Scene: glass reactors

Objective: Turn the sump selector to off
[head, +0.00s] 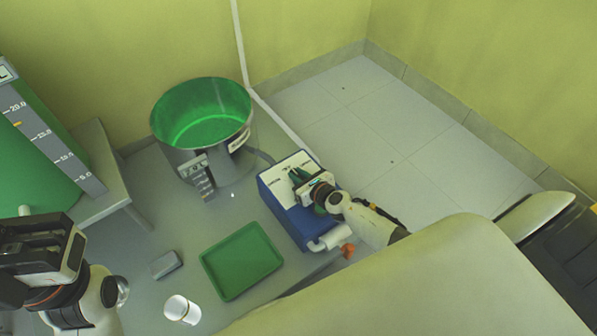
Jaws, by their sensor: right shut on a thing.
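The sump selector appears to be the dark green knob (296,176) on the white top panel of a blue box (284,212). My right gripper (303,183) is at this panel, shut on the knob. The gripper and wrist hide part of the knob and the panel's right side, and the panel marks are too small to read. I cannot tell which position the knob points to. My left gripper (40,250) is at the lower left, away from the box, and its fingertips are not clear.
A steel vessel with a green inside (203,110) stands behind the box. A green tray (241,262), a white-capped jar (181,309) and a grey block (166,264) lie in front. A large green tank (35,160) with a scale is at left.

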